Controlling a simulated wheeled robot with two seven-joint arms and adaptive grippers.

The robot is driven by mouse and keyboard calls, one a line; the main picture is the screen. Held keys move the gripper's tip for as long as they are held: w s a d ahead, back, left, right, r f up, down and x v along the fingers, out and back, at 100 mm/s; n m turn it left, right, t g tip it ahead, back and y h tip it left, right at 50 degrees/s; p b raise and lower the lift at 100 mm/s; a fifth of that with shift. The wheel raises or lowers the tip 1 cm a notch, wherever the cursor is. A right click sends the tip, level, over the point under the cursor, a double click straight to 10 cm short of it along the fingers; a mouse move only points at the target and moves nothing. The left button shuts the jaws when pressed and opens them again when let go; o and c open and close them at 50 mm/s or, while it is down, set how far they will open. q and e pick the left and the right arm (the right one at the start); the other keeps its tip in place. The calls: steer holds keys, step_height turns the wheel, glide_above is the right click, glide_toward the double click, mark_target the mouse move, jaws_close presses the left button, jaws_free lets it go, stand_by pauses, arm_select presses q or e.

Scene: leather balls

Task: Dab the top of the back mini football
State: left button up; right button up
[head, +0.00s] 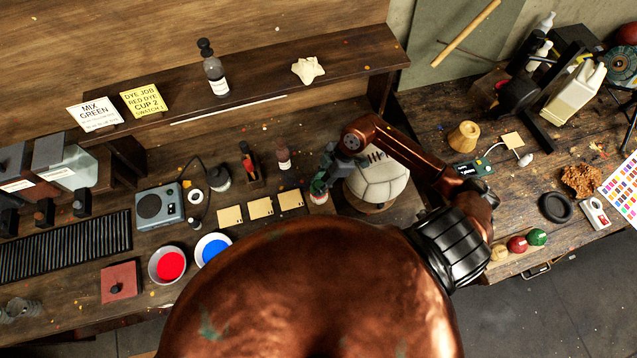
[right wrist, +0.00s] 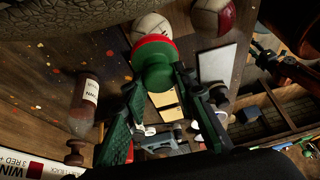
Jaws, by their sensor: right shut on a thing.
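My right gripper (head: 322,178) hangs over the bench, just left of a large pale football (head: 380,184). In the right wrist view it (right wrist: 158,86) is shut on a round green-and-red dabber (right wrist: 155,66). A white ball (right wrist: 150,25) shows just beyond the dabber and is partly covered by it. I cannot tell whether they touch. A red-and-white ball (right wrist: 212,16) shows to its right, cut by the top edge. I cannot tell which of these is the back mini football. My left gripper is out of view.
Two dye bowls, red (head: 171,265) and blue (head: 213,249), stand left of several tan swatch cards (head: 261,208). A shelf (head: 300,90) runs along the back. Small coloured balls (head: 538,237) sit at the right bench's edge.

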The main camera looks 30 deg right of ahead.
mark_target(318, 184)
steer(key=shift+p, duration=1.1)
stand_by(2.6)
step_height(318, 184, up, 7)
steer(key=p, duration=0.7)
steer(key=shift+r, duration=0.1)
stand_by(0.8)
steer(key=shift+w, duration=0.15)
steer(key=w+a+m+t+b, duration=0.1)
steer(key=w+m+b, duration=0.3)
steer(key=b, duration=1.9)
steer(key=w+a, duration=0.1)
steer(key=w, duration=0.3)
steer(key=shift+a+f+t+h, duration=0.25)
steer(key=shift+a+t+h, duration=0.05)
steer(key=shift+a+h, duration=0.1)
